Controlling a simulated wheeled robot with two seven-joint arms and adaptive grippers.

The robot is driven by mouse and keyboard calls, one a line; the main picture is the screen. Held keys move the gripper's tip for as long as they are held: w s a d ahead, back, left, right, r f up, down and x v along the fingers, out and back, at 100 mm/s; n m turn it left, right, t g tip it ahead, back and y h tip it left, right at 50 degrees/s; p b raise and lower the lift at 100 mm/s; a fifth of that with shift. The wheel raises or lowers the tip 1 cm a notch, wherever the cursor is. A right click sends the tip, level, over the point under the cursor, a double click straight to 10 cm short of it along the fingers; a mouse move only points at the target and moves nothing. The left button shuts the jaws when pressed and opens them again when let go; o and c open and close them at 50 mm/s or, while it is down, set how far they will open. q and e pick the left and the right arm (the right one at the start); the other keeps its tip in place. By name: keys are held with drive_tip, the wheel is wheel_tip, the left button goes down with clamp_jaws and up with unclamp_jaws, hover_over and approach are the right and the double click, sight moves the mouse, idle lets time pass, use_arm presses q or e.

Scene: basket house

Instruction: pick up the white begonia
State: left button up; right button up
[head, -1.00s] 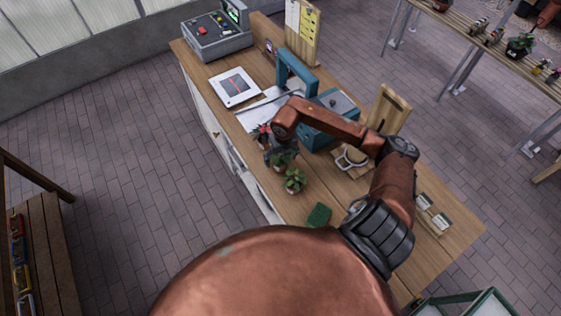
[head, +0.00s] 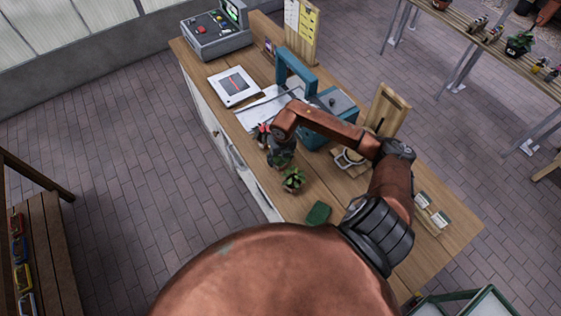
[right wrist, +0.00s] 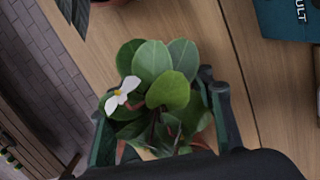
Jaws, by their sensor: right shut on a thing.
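The white begonia (right wrist: 150,92) is a potted plant with broad green leaves and one white flower with a yellow centre. In the right wrist view it fills the space between the two fingers of my right gripper (right wrist: 160,104), which is shut on it. Its pot is mostly hidden by leaves and the gripper. In the head view the begonia (head: 281,162) is partly hidden under my right gripper (head: 277,153), near the counter's left edge. I cannot tell whether it touches the counter. My left gripper is not in view.
A second potted plant (head: 293,179) stands close in front, and a red-flowered one (head: 262,131) just behind. The wooden counter (head: 335,192) also holds a teal toolbox (head: 318,134), a green item (head: 318,213) and a register (head: 216,40).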

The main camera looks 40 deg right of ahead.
drive_tip(key=shift+c, duration=1.4)
drive_tip(key=shift+r, duration=0.1)
